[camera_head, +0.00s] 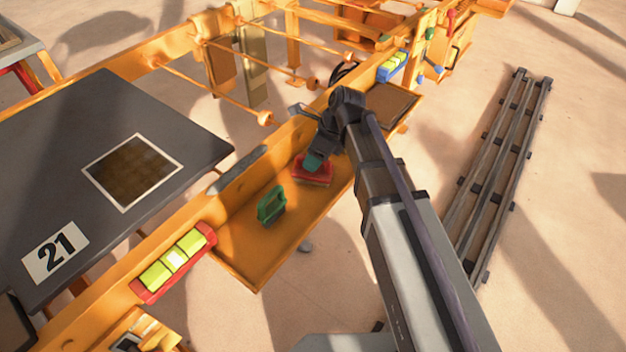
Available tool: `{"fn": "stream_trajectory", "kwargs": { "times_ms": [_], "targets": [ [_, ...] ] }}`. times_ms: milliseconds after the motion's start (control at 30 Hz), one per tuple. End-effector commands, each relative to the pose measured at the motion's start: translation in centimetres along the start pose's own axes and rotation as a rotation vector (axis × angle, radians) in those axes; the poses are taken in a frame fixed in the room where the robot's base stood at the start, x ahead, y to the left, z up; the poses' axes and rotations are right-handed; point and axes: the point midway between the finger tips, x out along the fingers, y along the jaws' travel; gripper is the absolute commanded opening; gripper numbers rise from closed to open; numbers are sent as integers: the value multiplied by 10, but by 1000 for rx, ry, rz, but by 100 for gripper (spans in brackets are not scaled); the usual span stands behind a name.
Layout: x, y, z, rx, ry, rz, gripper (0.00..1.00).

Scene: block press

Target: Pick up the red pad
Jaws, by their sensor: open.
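The red pad (316,177) lies on the orange tray (248,264), towards its right part. A teal-green piece (313,161) shows at the top of the pad, just under my gripper. My gripper (314,152) is open, pointing down right over the red pad. The fingers are dark and small here, and I cannot tell whether they touch the pad or stand around its top. A green pad-like block with a handle (271,206) stands on the same tray, to the left of and nearer than the red pad.
A dark table marked 21 (110,190) stands left of the tray. A red holder with yellow-green blocks (174,262) sits on the orange beam. A blue holder (392,67) and orange rods (215,85) are behind. A rail (500,170) lies on the floor at right.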

Motion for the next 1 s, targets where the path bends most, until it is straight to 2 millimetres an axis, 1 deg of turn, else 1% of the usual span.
{"fn": "stream_trajectory", "kwargs": {
  "times_ms": [33, 233, 267, 733, 1000],
  "targets": [
    [12, -1, -2, 0, 0, 0, 48],
    [8, 0, 0, 1, 0, -1, 48],
    [8, 0, 0, 1, 0, -1, 46],
    [8, 0, 0, 1, 0, -1, 1],
    [8, 0, 0, 1, 0, -1, 0]
  ]
}}
